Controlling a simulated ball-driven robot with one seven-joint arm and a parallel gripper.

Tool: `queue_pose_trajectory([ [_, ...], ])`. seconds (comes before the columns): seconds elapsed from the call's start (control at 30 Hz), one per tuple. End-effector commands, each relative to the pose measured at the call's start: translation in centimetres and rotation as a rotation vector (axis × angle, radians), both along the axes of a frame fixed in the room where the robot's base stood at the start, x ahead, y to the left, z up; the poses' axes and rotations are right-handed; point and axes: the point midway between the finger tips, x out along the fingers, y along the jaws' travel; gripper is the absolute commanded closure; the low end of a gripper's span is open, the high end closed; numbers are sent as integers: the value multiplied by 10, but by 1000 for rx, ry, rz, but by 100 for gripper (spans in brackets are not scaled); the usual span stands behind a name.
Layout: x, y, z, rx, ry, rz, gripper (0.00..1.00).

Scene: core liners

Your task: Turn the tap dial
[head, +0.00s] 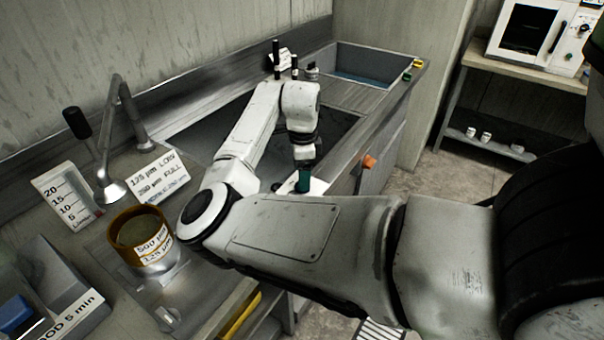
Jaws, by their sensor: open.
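An orange knob (369,161) sticks out from the front panel of the sink bench, to the right of my gripper; it looks like the tap dial, but its markings are too small to read. My gripper (304,170) points down over the front edge of the bench. It is open and stands apart from the knob. A teal piece shows at its lower end; I cannot tell whether that is part of the gripper. My arm crosses the middle of the view and hides part of the bench front.
A flow scale card (67,196) and a bent spray tap (113,120) stand left. A brown-rimmed sieve (140,236) sits in front of them. A sink basin (365,70) with black posts (276,58) beside it lies at the back. Floor is free at the right.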

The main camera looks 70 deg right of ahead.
Motion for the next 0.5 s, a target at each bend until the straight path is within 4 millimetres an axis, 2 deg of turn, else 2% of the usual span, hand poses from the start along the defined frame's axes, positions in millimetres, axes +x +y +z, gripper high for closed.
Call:
queue_pose_trajectory([
  [0.2,0,0,-14,-1,0,1,28],
  [0.5,0,0,-16,-1,0,1,30],
])
